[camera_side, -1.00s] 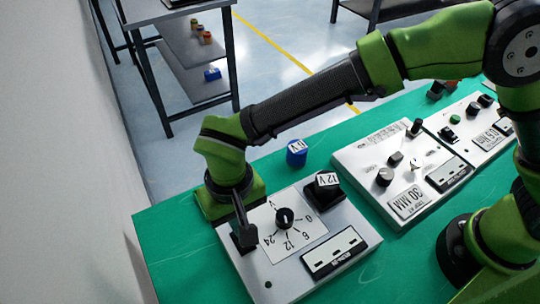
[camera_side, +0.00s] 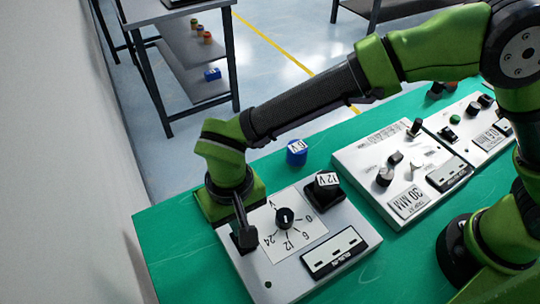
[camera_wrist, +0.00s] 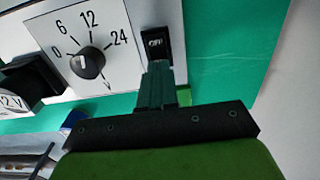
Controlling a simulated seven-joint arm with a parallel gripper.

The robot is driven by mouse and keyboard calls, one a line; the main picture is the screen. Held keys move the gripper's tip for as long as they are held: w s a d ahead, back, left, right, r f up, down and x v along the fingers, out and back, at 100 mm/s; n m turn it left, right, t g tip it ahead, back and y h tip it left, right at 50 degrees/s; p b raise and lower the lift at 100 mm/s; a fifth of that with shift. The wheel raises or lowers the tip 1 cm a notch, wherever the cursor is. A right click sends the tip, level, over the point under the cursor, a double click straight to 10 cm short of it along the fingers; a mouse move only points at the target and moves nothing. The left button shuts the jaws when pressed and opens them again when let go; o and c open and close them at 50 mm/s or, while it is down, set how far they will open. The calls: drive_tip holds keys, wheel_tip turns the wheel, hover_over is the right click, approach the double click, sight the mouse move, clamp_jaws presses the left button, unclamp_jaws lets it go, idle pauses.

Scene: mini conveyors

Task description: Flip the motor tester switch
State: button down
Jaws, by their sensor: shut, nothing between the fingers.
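The motor tester (camera_side: 275,277) is a light grey box at the front left of the green bench. Its black rocker switch (camera_wrist: 155,44) shows the word OFF in the wrist view. In the side view my fingers mostly cover the switch. My gripper (camera_side: 242,238) is shut and empty, pointing down over the switch. In the wrist view the closed fingertips (camera_wrist: 157,72) are at the near edge of the switch; I cannot tell whether they touch it.
A 12 V block (camera_side: 327,181) sits in a black holder on the tester. A blue 6 V block (camera_side: 297,152) stands behind it on the bench. A display (camera_side: 335,252) is at the tester's front. Another control box (camera_side: 348,158) stands to the right.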

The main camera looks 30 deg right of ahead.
drive_tip(key=shift+f, duration=0.75)
idle(0.3)
drive_tip(key=shift+r, duration=3.5)
